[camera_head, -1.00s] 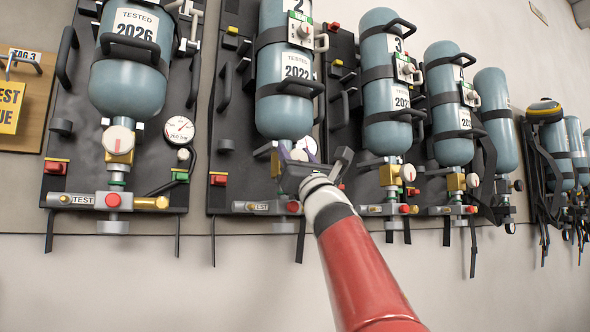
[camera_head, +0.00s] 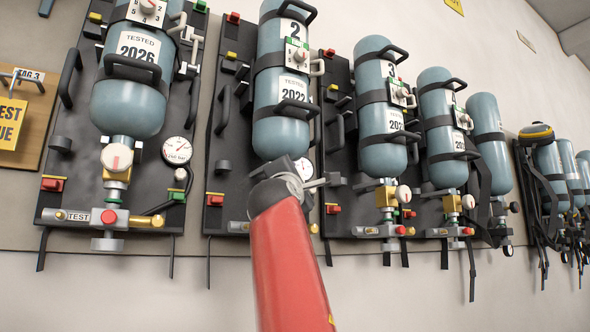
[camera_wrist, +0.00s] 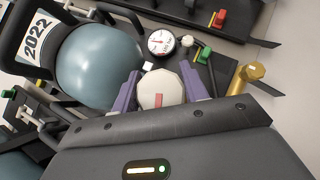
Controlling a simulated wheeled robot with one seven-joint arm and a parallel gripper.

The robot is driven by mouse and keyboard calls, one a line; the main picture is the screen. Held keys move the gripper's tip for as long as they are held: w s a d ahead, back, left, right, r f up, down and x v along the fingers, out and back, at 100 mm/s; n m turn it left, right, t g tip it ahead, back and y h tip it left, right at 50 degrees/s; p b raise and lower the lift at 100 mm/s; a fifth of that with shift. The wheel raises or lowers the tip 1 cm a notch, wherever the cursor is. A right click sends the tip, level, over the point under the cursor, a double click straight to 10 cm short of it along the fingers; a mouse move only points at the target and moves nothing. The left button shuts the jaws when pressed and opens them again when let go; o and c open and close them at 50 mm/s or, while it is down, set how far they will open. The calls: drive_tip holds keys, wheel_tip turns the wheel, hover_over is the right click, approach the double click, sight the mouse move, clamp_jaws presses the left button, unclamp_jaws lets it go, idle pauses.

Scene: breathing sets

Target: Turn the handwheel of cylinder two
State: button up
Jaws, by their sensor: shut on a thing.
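Cylinder two (camera_head: 282,85) is the blue-grey bottle labelled 2 and 2022 on the second dark board. It also fills the left of the wrist view (camera_wrist: 98,65). Its handwheel (camera_wrist: 160,86) is a pale many-sided knob with a red mark, below the bottle's neck. My gripper (camera_wrist: 158,90) is shut on the handwheel, with one purple finger on each side of it. In the head view my red arm and the gripper's body (camera_head: 285,172) hide the handwheel and fingers.
Cylinder one's board (camera_head: 75,130) stands left and a third cylinder (camera_head: 380,85) right, both with projecting handles and valves. A pressure gauge (camera_wrist: 161,42), a green-capped fitting (camera_wrist: 204,55) and a brass fitting (camera_wrist: 252,72) lie near the fingers. Bare wall shows below the boards.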

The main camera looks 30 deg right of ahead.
drive_tip(key=m+g+p, duration=0.2)
drive_tip(key=m+p, duration=0.1)
drive_tip(key=shift+r, duration=0.25)
drive_tip(key=shift+d+f+m+g+p, duration=0.1)
drive_tip(key=shift+f+m+g+p, duration=0.15)
drive_tip(key=shift+m+g+p, duration=0.6)
drive_tip(key=shift+m+g+y, duration=0.25)
drive_tip(key=shift+m+y, duration=0.05)
drive_tip(key=shift+m, duration=0.05)
drive_tip(key=shift+p, duration=0.35)
drive_tip(key=shift+f+m+y, duration=0.3)
drive_tip(key=shift+f, duration=0.05)
drive_tip(key=o, duration=1)
drive_tip(key=shift+s+a+f, duration=0.1)
drive_tip(key=shift+s+a, duration=0.2)
drive_tip(key=b+v, duration=0.3)
drive_tip(key=v, duration=0.4)
drive_tip(key=shift+r, duration=0.2)
